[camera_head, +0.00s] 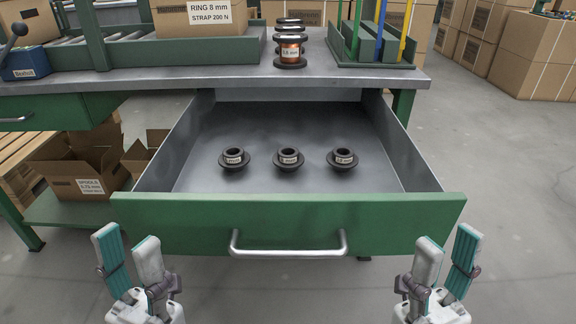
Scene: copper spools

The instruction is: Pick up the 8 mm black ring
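Three black rings lie in a row on the floor of the open drawer: a left one (234,158), a middle one (288,158) and a right one (342,158). Each has a wide flange, a raised hub and a small white label, too small to read surely. My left gripper (128,250) is open and empty, in front of the drawer's left front corner. My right gripper (447,258) is open and empty, in front of its right front corner. Both are apart from the rings and outside the drawer.
The green drawer front (290,222) with its metal handle (288,250) stands between my grippers and the rings. Cartons lie lower left.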

